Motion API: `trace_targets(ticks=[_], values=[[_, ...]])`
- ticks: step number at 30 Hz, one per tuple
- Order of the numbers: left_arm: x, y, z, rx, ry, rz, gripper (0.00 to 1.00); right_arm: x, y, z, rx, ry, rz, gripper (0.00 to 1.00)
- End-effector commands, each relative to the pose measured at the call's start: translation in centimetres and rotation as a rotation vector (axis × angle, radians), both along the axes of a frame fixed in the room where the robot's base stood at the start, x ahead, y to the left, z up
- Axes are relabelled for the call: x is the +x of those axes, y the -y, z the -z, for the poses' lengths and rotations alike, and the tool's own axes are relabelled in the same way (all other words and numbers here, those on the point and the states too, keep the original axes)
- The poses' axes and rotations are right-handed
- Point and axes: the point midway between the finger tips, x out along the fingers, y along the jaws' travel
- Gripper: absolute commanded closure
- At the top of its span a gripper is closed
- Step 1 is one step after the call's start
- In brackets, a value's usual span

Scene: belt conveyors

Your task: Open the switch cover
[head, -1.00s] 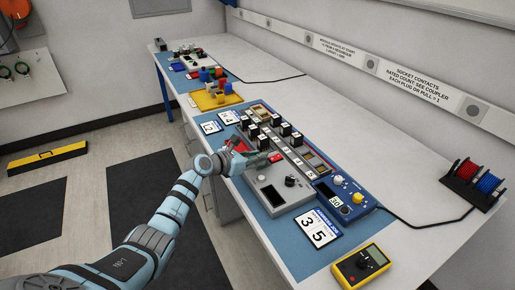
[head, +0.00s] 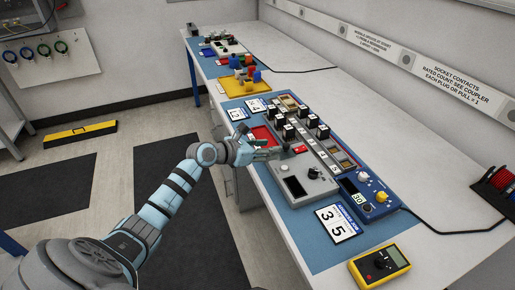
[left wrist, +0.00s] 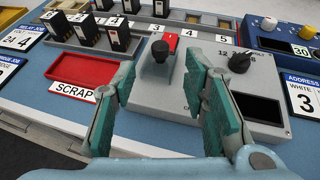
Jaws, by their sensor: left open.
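The grey control box (head: 305,186) has a small red cover (head: 300,149) near its far edge. In the left wrist view the red cover (left wrist: 170,43) stands just behind a black-knobbed lever (left wrist: 160,50). A black dial (left wrist: 239,62) and a dark screen (left wrist: 256,107) are to the right. My left gripper (head: 276,153) is open over the box's near-left side. In the wrist view its two fingers (left wrist: 160,75) are spread to either side of the lever, with nothing between the pads. Whether they touch the box is unclear. My right gripper is out of view.
A red scrap tray (left wrist: 86,69) lies left of the box. A rack with several black relays (left wrist: 118,37) stands behind. A blue unit (head: 368,193) is to the right, and a yellow meter (head: 380,265) sits near the bench's front.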

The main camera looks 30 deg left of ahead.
Motion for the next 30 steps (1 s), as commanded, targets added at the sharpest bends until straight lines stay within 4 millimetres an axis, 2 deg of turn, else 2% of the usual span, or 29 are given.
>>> trace_targets(ticks=[3,7,24,26,28,29,30], values=[[-2.7,-1.1,-1.0,0.007,-0.003,0.001,0.60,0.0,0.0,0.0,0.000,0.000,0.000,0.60],[-4.3,-1.7,-1.8,0.004,-0.001,-0.001,0.60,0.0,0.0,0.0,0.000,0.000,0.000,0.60],[-4.7,-1.8,-2.1,0.006,0.002,0.001,0.60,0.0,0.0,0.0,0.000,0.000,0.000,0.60],[-4.7,-1.8,-2.1,0.050,0.019,0.020,0.60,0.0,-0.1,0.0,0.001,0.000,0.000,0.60],[-4.5,-2.0,-2.3,0.190,0.080,0.070,0.60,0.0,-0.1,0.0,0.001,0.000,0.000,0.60],[-4.3,-2.5,-2.3,0.295,0.120,0.096,0.60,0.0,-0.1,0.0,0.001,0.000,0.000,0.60],[-4.0,-3.9,-1.8,0.482,0.166,0.128,0.60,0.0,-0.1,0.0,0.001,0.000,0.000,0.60]])
